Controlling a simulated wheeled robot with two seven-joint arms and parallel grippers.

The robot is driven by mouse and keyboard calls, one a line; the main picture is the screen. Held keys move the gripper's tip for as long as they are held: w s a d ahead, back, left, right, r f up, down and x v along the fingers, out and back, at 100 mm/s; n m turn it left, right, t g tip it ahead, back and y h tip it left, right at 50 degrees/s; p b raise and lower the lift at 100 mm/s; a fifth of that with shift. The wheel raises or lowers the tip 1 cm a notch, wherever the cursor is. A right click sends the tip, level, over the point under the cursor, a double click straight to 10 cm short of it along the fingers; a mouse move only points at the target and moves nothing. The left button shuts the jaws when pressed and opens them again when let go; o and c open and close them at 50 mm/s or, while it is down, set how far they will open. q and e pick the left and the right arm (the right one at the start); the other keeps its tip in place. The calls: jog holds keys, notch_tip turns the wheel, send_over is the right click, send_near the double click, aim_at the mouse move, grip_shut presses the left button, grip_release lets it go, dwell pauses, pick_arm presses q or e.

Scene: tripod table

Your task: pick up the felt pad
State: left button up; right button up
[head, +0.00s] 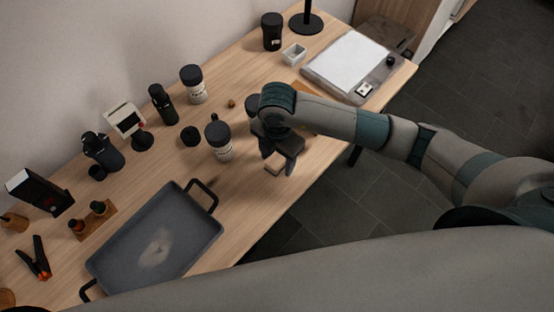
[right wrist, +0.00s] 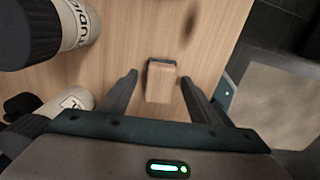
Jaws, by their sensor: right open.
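A small block with a pale wood-coloured top and a dark grey edge, which I take to be the felt pad (head: 273,163), lies on the table near its front edge. In the right wrist view the felt pad (right wrist: 161,84) sits between the two fingers, with a gap on each side. My right gripper (head: 279,161) is open above the pad, fingers pointing down. In its wrist view the right gripper (right wrist: 159,81) shows no contact with the pad. My left gripper is not in view.
A white-labelled jar with a dark lid (head: 219,143) stands just left of the gripper. A grey tray with black handles (head: 120,262) lies further left. Bottles and small items line the back of the wooden table (head: 233,201). A white-topped device (head: 347,62) is at the right end.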

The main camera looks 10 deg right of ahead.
aim_at(277, 159)
dwell(0.3)
jog(key=c, duration=1.1)
jog(key=shift+c, duration=0.3)
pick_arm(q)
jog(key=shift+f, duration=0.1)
pick_arm(e)
jog(key=shift+r, duration=0.15)
